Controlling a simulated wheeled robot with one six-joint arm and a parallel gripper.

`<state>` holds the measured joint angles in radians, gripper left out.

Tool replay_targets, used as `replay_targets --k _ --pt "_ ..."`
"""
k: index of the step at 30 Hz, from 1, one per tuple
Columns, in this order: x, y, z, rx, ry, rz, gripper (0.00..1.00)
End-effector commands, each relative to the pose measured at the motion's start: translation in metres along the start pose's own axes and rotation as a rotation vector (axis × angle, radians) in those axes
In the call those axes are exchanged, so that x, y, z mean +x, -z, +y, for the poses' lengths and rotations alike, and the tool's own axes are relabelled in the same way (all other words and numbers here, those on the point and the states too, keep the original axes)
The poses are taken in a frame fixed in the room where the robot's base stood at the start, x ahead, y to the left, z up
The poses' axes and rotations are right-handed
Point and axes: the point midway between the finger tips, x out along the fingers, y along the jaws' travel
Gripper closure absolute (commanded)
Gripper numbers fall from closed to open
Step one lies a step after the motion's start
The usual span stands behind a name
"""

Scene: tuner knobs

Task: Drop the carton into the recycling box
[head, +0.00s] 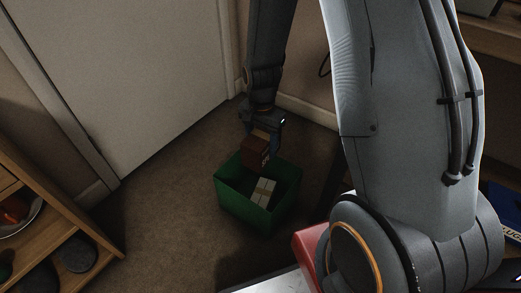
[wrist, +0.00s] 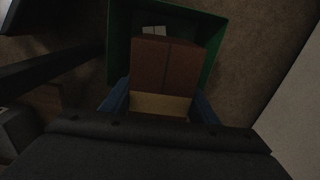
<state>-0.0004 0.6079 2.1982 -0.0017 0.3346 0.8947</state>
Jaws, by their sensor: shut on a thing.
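The brown carton (head: 256,150) is in my gripper (head: 262,127), which is shut on it. The carton is over the back part of the green recycling box (head: 240,204). In the wrist view the carton (wrist: 166,66) sits between the two blue fingers of my gripper (wrist: 160,106), with the green box (wrist: 119,50) around and beyond it. I cannot tell whether the carton's lower end is below the box rim. A pale package with a light band (head: 263,191) lies inside the box; part of it shows past the carton in the wrist view (wrist: 154,30).
The box stands on brown carpet (head: 160,215), near a white door (head: 125,75). A wooden shelf (head: 60,235) with a bowl and dark round things is at the left. A red object (head: 308,250) is near my arm's base. Carpet left of the box is clear.

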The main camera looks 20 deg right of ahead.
Motion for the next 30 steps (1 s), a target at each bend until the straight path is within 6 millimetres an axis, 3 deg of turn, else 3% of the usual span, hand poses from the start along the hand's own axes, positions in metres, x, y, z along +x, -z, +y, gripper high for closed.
replay_targets --k 8,24,30 --pt "0.011 0.0 -0.001 0.004 0.0 0.0 0.69" --pt "0.058 0.0 -0.001 0.003 0.0 0.0 0.69" --pt "0.062 0.0 -0.001 0.003 0.0 0.0 0.69"
